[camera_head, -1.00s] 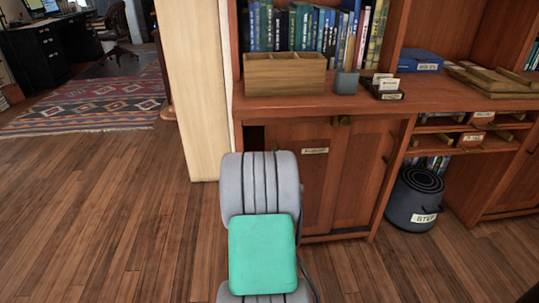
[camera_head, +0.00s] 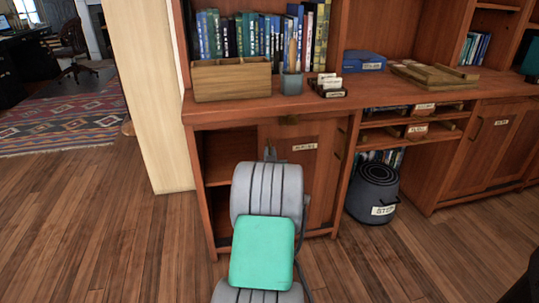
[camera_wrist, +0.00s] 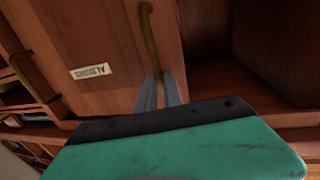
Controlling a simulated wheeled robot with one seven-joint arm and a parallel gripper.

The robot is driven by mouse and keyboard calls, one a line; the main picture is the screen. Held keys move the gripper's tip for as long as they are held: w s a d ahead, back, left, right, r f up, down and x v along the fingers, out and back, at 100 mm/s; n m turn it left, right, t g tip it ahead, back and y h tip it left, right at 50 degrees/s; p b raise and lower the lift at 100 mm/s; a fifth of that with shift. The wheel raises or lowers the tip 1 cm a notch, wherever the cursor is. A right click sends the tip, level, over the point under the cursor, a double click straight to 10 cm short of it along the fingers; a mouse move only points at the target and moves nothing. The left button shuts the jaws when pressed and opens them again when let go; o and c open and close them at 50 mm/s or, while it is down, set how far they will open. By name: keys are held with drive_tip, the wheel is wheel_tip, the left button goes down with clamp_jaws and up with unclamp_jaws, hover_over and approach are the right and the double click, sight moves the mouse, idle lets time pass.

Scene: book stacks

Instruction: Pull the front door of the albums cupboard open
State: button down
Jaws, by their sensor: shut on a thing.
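The albums cupboard's front door (camera_head: 325,170) is a brown wooden panel with a white label (camera_head: 304,147) at its top. It stands slid to the right, with the compartment's left part (camera_head: 218,160) open and dark inside. In the wrist view the door (camera_wrist: 100,45) shows its ALBUMS label (camera_wrist: 90,71) upside down and a long brass handle (camera_wrist: 147,35). My gripper (camera_wrist: 160,90) has its grey fingers shut on the handle's end. In the head view my arm hides the handle and most of the gripper.
The counter (camera_head: 370,103) above holds a wooden box (camera_head: 232,80), a pen cup and a card holder. A pale post (camera_head: 150,110) stands left. The wooden floor in front is clear.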

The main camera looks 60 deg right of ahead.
drive_tip(key=c, duration=1.5)
unclamp_jaws()
drive_tip(key=p+v, duration=0.2)
drive_tip(key=v, duration=0.5)
drive_tip(key=shift+s+a, duration=0.25)
drive_tip(key=shift+a, duration=0.1)
